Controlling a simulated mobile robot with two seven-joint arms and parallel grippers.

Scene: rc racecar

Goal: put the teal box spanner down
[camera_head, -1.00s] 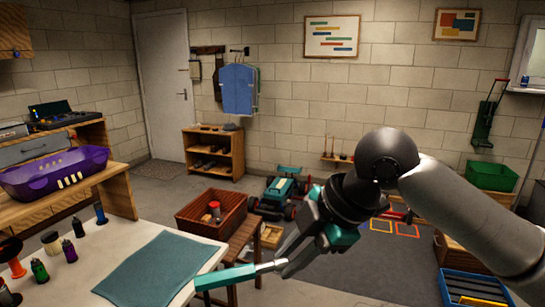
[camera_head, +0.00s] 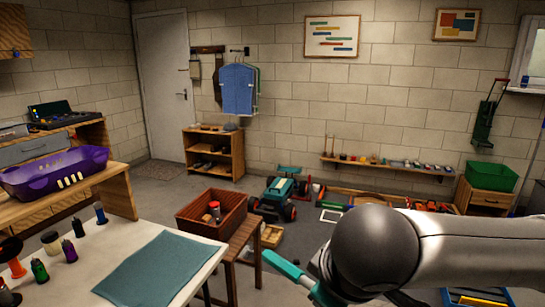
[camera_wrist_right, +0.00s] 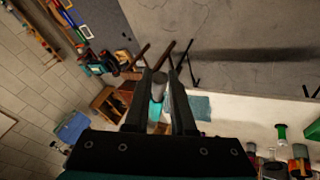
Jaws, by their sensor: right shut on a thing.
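The teal box spanner (camera_head: 288,264) shows at the bottom of the head view, with its teal handle pointing up and left, to the right of the table. My right gripper (camera_wrist_right: 160,78) is shut on the spanner; in the wrist view a grey metal part lies between the two fingers, with some teal behind it. In the head view my right arm hides most of the gripper and the spanner's other end. A teal mat (camera_head: 160,268) lies flat on the white table, left of the spanner and apart from it. My left gripper is not in view.
Several small bottles (camera_head: 68,250) stand at the table's left. A brown wooden crate (camera_head: 212,215) sits on a stool beside the table. A teal RC car (camera_head: 283,190) stands on the floor behind. The mat's top is bare.

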